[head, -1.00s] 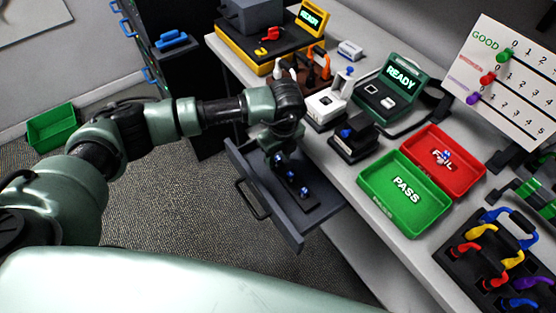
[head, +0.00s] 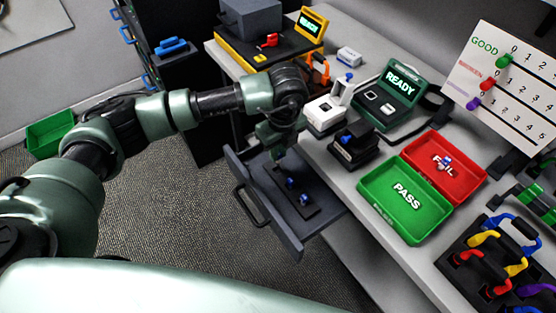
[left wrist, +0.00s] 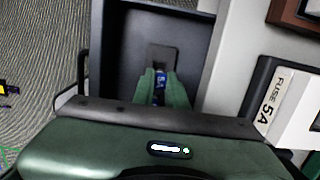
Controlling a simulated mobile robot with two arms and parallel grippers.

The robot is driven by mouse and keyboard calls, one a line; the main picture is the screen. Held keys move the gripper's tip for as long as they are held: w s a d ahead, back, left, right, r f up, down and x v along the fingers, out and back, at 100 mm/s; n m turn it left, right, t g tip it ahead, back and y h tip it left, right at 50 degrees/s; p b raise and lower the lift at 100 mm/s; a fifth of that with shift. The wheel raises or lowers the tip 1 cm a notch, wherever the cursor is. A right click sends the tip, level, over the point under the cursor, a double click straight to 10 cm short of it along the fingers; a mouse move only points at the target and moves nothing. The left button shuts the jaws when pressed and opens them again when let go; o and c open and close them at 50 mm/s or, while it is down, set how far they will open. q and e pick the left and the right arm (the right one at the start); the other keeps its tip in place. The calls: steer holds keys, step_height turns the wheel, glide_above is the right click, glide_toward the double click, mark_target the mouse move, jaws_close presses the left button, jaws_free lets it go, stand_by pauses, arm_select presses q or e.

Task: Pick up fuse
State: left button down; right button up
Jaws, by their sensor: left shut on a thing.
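My left gripper (head: 278,156) is over the open grey drawer (head: 235,167), at the far end of a dark holder strip (head: 311,211). In the left wrist view its green fingers (left wrist: 162,88) are shut on a blue fuse (left wrist: 160,78) with light markings. The fingers cover part of this fuse, and I cannot tell how far it is above the strip. Two other blue fuses (head: 290,183) (head: 304,198) stand in the strip in the head view. My right gripper is not in view.
The drawer walls surround the gripper's work area. On the bench beside it are a white fuse device (head: 326,115), a black block (head: 353,148), a green READY tester (head: 396,85), a green PASS tray (head: 381,212) and a red FAIL tray (head: 465,197). The FAIL tray holds a small item.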

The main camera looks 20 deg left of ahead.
arm_select(q)
step_height(320, 180, up, 18)
stand_by(0.6)
